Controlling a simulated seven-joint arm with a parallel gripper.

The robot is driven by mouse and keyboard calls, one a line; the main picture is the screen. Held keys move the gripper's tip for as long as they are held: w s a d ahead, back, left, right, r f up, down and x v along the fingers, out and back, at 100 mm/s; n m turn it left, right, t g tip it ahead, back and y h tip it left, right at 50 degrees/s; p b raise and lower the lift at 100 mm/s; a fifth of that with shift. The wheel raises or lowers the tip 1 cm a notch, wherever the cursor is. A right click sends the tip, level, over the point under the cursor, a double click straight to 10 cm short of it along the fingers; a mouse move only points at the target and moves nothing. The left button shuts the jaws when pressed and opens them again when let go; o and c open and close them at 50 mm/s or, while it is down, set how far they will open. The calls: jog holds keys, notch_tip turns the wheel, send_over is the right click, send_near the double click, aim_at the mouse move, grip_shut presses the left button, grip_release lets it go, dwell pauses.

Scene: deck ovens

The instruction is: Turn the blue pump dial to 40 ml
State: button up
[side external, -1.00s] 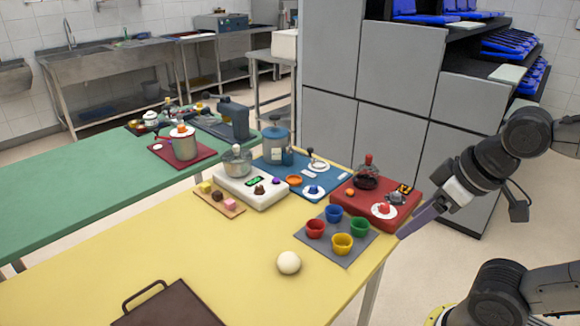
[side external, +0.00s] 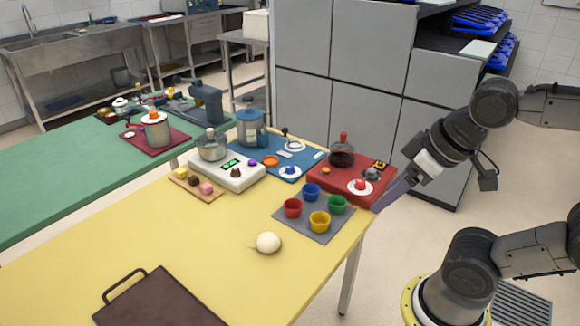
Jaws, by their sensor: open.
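The blue pump dial (side external: 290,171) is a small blue knob on a white disc. It sits on the blue board (side external: 270,163) near the far edge of the yellow table, in front of a blue lidded container (side external: 250,130). Its scale marks are too small to read. My gripper (side external: 380,204) is open, with its purple-grey fingers pointing down and left at the right edge of the table. It is apart from the dial, to its right and nearer the camera, and appears empty.
A red board (side external: 355,190) with a flask and a red dial lies between my gripper and the blue board. Colored cups stand on a grey mat (side external: 300,230). A white scale (side external: 235,180) is left of the dial. A pale ball (side external: 268,243) lies in front.

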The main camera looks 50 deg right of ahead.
jog(key=w+d+r+n, duration=0.1)
jog(key=w+r+n, duration=0.1)
jog(key=w+r, duration=0.9)
jog(key=w+d+r+g, duration=0.1)
jog(key=w+d+r, duration=0.15)
jog(key=w, duration=0.35)
jog(key=w+d+r+g, duration=0.1)
jog(key=w+d+r, duration=0.15)
jog(key=w, duration=0.45)
jog(key=m+g, duration=0.2)
jog(key=g, duration=0.2)
send_over(290, 167)
notch_tip(290, 167, down, 25)
notch_tip(290, 167, down, 14)
jog(key=shift+d+r, duration=0.1)
